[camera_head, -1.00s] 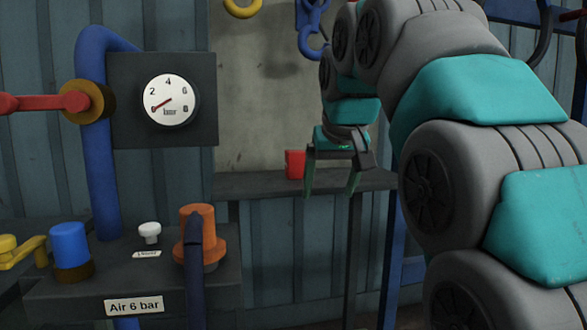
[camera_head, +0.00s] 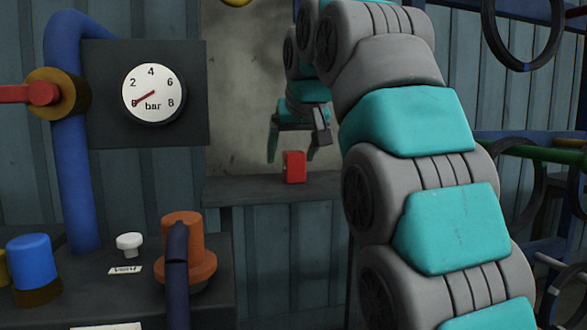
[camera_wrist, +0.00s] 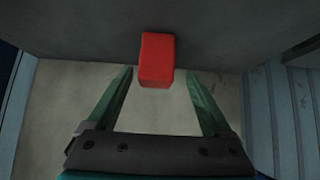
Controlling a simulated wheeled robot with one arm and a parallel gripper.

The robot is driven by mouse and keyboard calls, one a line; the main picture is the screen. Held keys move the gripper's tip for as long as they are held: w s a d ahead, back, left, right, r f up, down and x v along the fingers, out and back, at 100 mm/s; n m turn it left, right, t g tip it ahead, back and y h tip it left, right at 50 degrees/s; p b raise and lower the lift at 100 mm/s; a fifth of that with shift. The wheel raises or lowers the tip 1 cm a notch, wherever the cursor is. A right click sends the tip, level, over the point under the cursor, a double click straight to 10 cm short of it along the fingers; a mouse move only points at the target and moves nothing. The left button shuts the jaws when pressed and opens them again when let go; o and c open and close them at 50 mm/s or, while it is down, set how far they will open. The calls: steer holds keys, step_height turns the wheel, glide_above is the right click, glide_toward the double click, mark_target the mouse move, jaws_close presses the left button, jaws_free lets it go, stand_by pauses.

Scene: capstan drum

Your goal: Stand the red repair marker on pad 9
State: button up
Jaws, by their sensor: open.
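The red repair marker (camera_head: 293,167) is a small upright red block on the dark shelf (camera_head: 240,190) against the back wall. My gripper (camera_head: 292,158) is open and empty, pointing down just above the marker, its fingers to either side of the marker's top. In the wrist view the marker (camera_wrist: 157,60) lies ahead, between the lines of the two open green fingers (camera_wrist: 163,74) and left of centre. I cannot tell if a finger touches it. No pad with a readable 9 shows.
A bench at left holds an orange capped fitting (camera_head: 184,245), a white knob (camera_head: 129,244) and a blue cylinder (camera_head: 31,262). A pressure gauge (camera_head: 153,94) and blue pipe (camera_head: 72,150) stand behind. Dark rings (camera_head: 525,65) hang at the upper right. The shelf around the marker looks clear.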

mark_target(292, 163)
steer(key=x, duration=0.4)
steer(key=shift+w+d, duration=0.25)
steer(key=shift+w, duration=0.05)
jaws_close()
stand_by(0.3)
